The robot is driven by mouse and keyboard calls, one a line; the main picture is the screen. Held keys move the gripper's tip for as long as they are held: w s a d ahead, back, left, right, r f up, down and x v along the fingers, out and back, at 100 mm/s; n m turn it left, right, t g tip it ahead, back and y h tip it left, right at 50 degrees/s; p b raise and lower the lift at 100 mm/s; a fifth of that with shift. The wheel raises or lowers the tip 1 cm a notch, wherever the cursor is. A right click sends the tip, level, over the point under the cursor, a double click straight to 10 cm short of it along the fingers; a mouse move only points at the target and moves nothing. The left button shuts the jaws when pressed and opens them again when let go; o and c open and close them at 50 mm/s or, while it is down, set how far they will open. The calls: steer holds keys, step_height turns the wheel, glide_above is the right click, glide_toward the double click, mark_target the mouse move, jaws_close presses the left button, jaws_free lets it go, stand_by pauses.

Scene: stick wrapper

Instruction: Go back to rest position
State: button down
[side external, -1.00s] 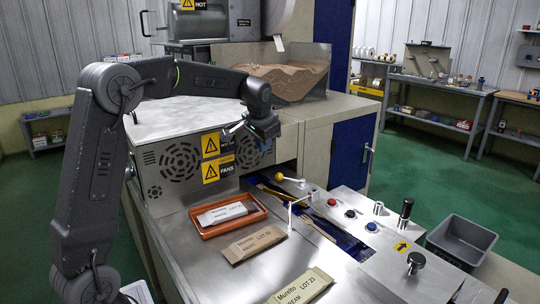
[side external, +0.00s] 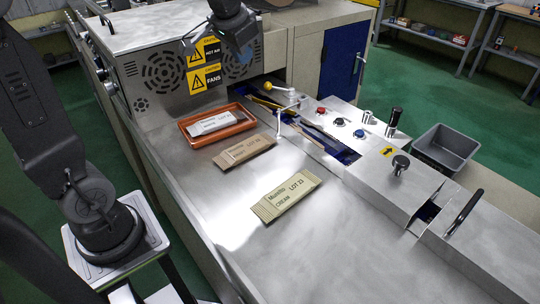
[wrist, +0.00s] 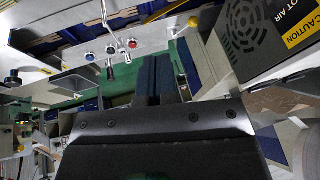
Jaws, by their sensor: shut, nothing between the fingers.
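My gripper (side external: 243,57) hangs in the air at the top of the side view, in front of the machine's fan panel and right of the yellow warning signs. In the wrist view its two dark blue fingers (wrist: 160,76) are together with nothing between them. Part of my arm above it is cut off by the top of the side view. No packet touches the gripper.
An orange tray (side external: 246,122) holds a white packet (side external: 212,123). A brown packet (side external: 244,151) and a cream packet (side external: 288,195) lie on the steel table (side external: 210,185). A yellow-knobbed lever (side external: 268,86) and buttons stand at the channel; a grey bin (side external: 446,148) is right.

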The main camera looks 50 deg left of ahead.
steer(key=s+d+f+t+h, duration=0.1)
steer(key=s+d+f, duration=0.1)
steer(key=s+d, duration=0.55)
steer(key=s+d+f+h, duration=0.1)
steer(key=s+d+f, duration=0.25)
steer(key=s, duration=0.75)
steer(key=w+a+r+n+g+y, duration=0.1)
steer(key=w+a+n, duration=0.15)
steer(key=w, duration=0.45)
steer(key=w+a+r+n, duration=0.2)
steer(key=w+a, duration=0.1)
steer(key=w, duration=0.3)
steer(key=w+a+r+n+g+y, duration=0.1)
steer(key=w+a+n, duration=0.15)
steer(key=w, duration=0.45)
steer(key=w+a+f, duration=0.4)
steer(key=w+a+f+n, duration=0.1)
steer(key=w+a+f, duration=0.3)
steer(key=f, duration=0.1)
steer(key=w+a+f+n+g, duration=0.1)
steer(key=w+a+f, duration=0.2)
steer(key=w+f, duration=0.1)
steer(key=shift+a+f, duration=0.35)
steer(key=shift+a, duration=0.05)
steer(key=shift+w+a, duration=0.25)
steer(key=shift+a, duration=0.1)
